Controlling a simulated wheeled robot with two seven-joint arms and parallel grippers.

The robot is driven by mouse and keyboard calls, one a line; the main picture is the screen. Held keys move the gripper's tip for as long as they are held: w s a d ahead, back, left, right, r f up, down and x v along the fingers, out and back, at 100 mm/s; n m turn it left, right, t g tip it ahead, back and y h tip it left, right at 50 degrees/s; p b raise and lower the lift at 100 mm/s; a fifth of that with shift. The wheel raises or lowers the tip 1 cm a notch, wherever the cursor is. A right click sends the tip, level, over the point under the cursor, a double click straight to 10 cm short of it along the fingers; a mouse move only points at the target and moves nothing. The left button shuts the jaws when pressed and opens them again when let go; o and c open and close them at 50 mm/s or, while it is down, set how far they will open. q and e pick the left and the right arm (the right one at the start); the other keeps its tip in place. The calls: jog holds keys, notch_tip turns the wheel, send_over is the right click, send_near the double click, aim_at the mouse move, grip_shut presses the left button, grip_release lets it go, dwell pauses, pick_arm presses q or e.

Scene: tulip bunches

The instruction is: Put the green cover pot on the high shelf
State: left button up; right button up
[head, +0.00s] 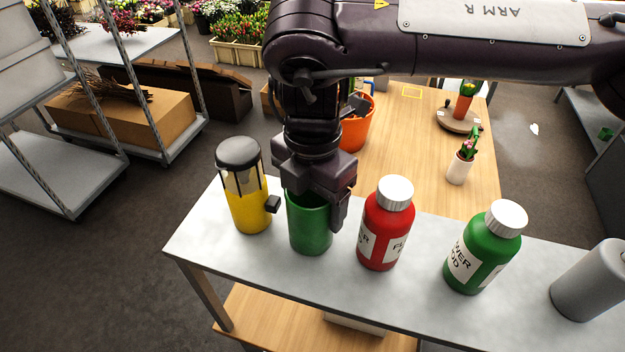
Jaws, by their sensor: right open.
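The green cover pot (310,236) stands upright on the grey top (200,236) of a bench, between a yellow-bottomed container and a red bottle. My right gripper (307,207) is over the pot from above, with one finger to the left of it and one at its right side. The fingers are open, with a gap between the left finger and the pot. The gripper body hides part of the pot's rim. I cannot tell which surface is the high shelf. My left gripper is out of view.
The yellow container (248,208) with a dark lid is close on the left and the red bottle (386,228) close on the right. A green bottle (478,252) and a grey cylinder (592,282) stand further right. A wooden table (410,150) with an orange pot (356,128) lies behind.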

notch_tip(320, 180, up, 12)
dwell(0.4)
jog(key=shift+s, duration=0.1)
dwell(0.3)
